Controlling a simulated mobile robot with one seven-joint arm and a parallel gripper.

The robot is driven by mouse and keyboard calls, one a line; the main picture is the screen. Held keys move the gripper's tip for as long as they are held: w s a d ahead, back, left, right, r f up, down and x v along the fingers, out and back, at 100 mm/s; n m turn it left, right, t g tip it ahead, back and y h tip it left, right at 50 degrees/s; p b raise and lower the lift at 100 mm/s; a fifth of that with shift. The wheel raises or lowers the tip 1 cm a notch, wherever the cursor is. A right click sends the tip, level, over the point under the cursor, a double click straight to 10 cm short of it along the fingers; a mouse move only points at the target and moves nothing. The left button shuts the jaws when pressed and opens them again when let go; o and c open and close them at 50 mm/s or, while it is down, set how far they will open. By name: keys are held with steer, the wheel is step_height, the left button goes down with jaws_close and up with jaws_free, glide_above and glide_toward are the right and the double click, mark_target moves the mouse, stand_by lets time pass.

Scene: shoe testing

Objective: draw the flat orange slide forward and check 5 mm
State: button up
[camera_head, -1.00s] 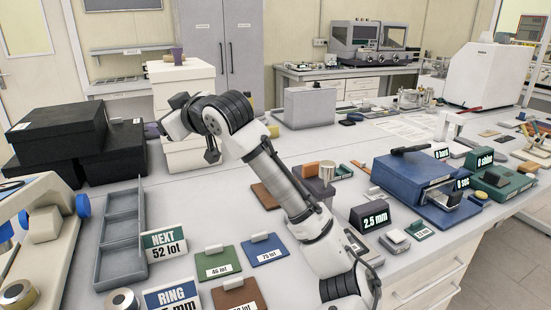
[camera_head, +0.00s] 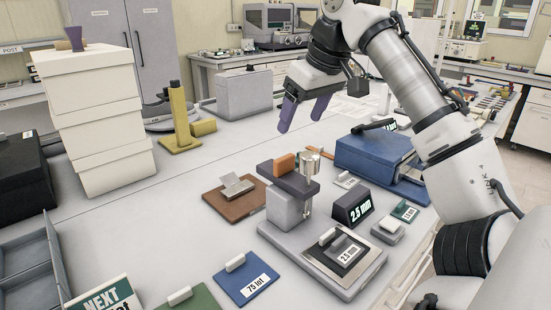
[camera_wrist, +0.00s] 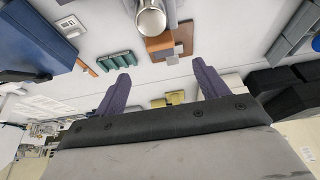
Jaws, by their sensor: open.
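A small gauge stand (camera_head: 285,212) is on the bench, with a dark arm, a silver cylinder (camera_head: 311,164) and a light base. A flat-topped orange piece (camera_head: 285,163) sits at the back of its dark arm. The orange piece also shows in the wrist view (camera_wrist: 159,43), beside the silver cylinder (camera_wrist: 151,18). A dark display (camera_head: 353,208) beside the stand reads 2.5 mm. A dark plate with a tab and a 2.5 mm label (camera_head: 345,252) lies on the base's front. My gripper (camera_head: 304,114), with purple fingers, is open and empty, above and behind the stand.
A blue box (camera_head: 372,154) stands right of the stand. A brown plate (camera_head: 234,197) with a grey clip lies left of it. A blue 75 lot card (camera_head: 246,279) is in front. White boxes (camera_head: 95,115) are stacked at left. A yellow stand (camera_head: 180,125) is farther back.

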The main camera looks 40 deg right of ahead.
mark_target(285, 157)
steer(key=x, duration=1.2)
steer(key=shift+w+f+p, duration=0.2)
steer(key=shift+f+p, duration=0.05)
steer(key=shift+p, duration=0.15)
steer(key=shift+c, duration=0.4)
